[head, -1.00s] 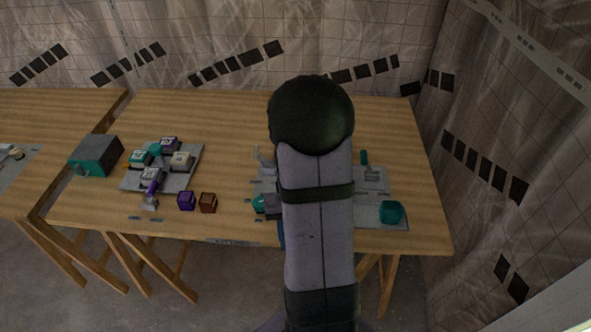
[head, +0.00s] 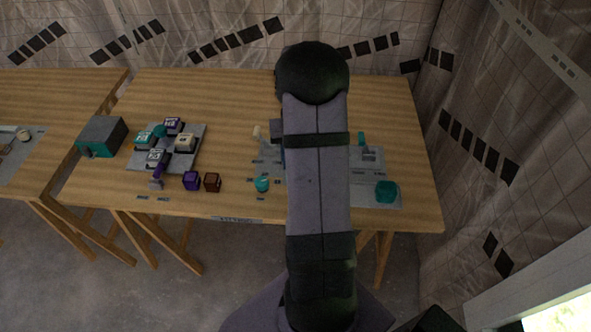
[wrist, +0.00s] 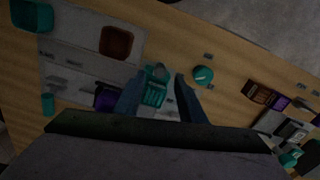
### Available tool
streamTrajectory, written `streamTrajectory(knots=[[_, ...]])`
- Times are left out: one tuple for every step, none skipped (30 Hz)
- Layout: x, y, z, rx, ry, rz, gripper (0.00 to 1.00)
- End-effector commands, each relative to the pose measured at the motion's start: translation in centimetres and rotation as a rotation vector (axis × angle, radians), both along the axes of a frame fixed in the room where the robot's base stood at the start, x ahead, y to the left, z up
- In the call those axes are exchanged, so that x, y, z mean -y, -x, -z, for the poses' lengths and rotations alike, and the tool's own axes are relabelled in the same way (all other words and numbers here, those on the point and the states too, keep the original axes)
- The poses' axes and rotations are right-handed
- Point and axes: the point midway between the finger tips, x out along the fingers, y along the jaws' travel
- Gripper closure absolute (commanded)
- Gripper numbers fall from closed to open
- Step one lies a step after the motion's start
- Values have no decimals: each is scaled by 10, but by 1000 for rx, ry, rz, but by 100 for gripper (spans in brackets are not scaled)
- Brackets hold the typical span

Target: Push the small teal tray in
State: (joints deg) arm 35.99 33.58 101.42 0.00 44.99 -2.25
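My gripper (wrist: 158,92) shows in the wrist view with its two dark fingers apart. A small teal piece with a gridded face (wrist: 153,93), possibly the small teal tray, appears between the fingers, with a grey part at its upper end. A gap shows on its right side, and I cannot tell its height below the fingertips. In the head view my arm hides this piece and the gripper. A grey box with a teal front (head: 101,138) stands at the table's left; I cannot tell whether its front slides.
A teal round knob (wrist: 203,76) is beside the right finger. A teal box (head: 386,191) and a teal upright handle (head: 362,138) are on the right panel. Brown (wrist: 116,42) and purple (wrist: 105,98) pieces lie left of the gripper. A block board (head: 188,163) is at left.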

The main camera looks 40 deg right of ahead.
Motion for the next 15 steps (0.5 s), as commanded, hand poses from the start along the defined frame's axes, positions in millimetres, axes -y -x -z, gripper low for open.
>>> streamTrajectory(knots=[[-1,1,6,-4,-3,0,63],[-1,1,10,-4,-3,0,63],[-1,1,15,-4,-3,0,63],[-1,1,19,-5,-3,0,63],[-1,1,23,-4,-3,0,63],[-1,2,29,-5,-3,0,63],[-1,1,32,-3,-2,0,63],[-1,1,35,-3,-2,0,63],[-1,1,39,-3,-2,0,63],[0,1,42,-2,-2,0,63],[0,1,44,-2,-1,0,63],[-1,1,47,-2,-2,0,63],[0,1,49,-2,-1,0,63],[0,1,50,-1,-1,0,63],[0,0,52,0,0,0,63]])
